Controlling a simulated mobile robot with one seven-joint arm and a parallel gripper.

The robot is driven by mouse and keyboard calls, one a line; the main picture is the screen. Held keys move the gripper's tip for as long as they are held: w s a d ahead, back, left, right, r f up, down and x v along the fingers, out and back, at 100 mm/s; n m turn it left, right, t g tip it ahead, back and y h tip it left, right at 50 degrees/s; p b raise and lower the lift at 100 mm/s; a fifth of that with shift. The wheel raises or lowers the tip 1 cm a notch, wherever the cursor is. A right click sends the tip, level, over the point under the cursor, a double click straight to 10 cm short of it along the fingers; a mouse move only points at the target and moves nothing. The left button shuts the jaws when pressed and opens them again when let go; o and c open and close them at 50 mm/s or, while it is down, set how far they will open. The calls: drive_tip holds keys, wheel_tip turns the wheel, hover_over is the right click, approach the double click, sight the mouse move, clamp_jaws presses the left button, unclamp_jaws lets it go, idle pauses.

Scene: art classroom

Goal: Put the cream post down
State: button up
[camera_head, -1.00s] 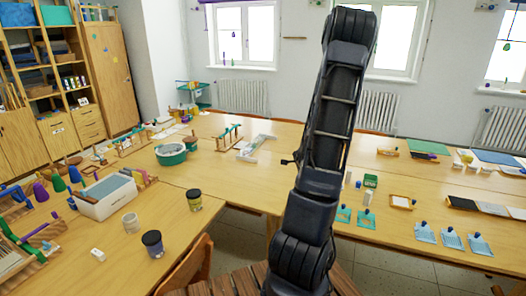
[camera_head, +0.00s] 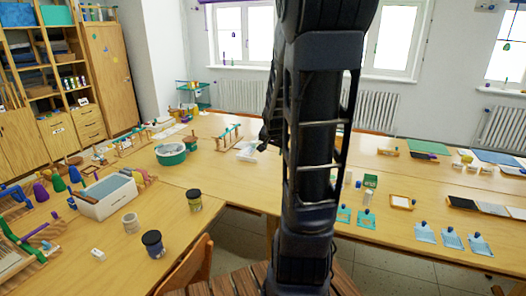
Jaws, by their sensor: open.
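My gripper (camera_head: 266,143) shows only in part, as a dark shape at the lower end of my far arm link, left of my upright arm. It is open and hangs over the middle of the long table, near a pale H-shaped piece (camera_head: 246,154). I see nothing held in it. My arm hides much of this area. Small pale upright pieces stand on the right table, one of them (camera_head: 367,197) beside a green and white box (camera_head: 370,181). I cannot tell which, if any, is the cream post.
The left table (camera_head: 165,222) holds a white bin (camera_head: 104,204), a pale cup (camera_head: 131,222), dark-lidded jars (camera_head: 153,244) and a teal tub (camera_head: 171,153). Blue cards (camera_head: 425,233) lie along the right table's front edge. A wooden chair (camera_head: 188,268) stands at the near edge.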

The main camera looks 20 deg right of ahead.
drive_tip(key=s+a+r+n+g+y, duration=0.1)
drive_tip(key=s+a+r+n, duration=0.3)
drive_tip(key=s, duration=0.6)
drive_tip(key=s+a+r+n+g+y, duration=0.1)
drive_tip(key=s+a+r+n, duration=0.4)
drive_tip(key=s+a, duration=0.4)
drive_tip(key=shift+s+r+y, duration=0.3)
drive_tip(key=shift+s+r, duration=0.35)
drive_tip(key=shift+r, duration=0.15)
